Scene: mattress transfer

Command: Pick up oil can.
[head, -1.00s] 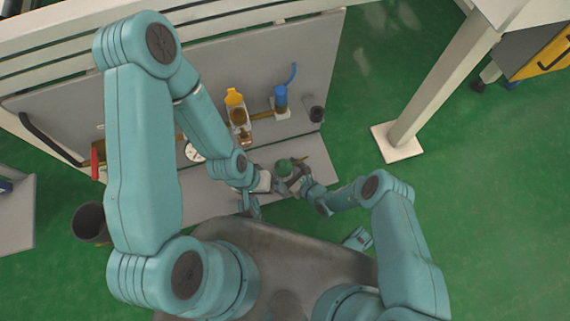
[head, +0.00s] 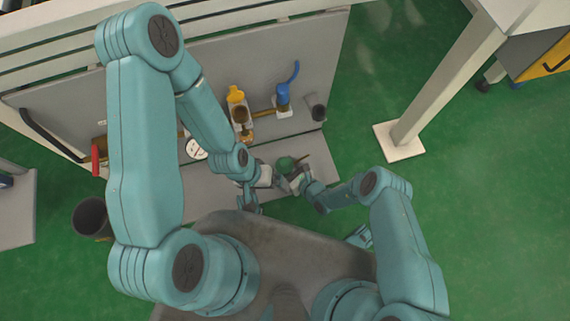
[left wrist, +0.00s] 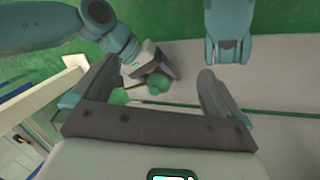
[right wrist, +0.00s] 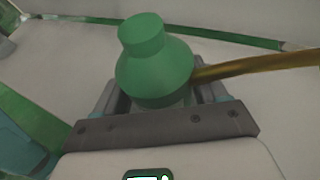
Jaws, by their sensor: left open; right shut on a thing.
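The green oil can (right wrist: 155,65) with its thin brass spout (right wrist: 255,66) fills the middle of the right wrist view. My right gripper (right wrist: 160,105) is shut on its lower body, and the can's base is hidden. In the head view the green can (head: 285,163) shows small, beside my right gripper (head: 298,180). My left gripper (left wrist: 145,95) is open and empty. In the left wrist view the green can (left wrist: 158,82) appears beyond and between its fingers, apart from them.
A dark bin (head: 90,218) stands at the left. Green floor (head: 480,180) is open at the right.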

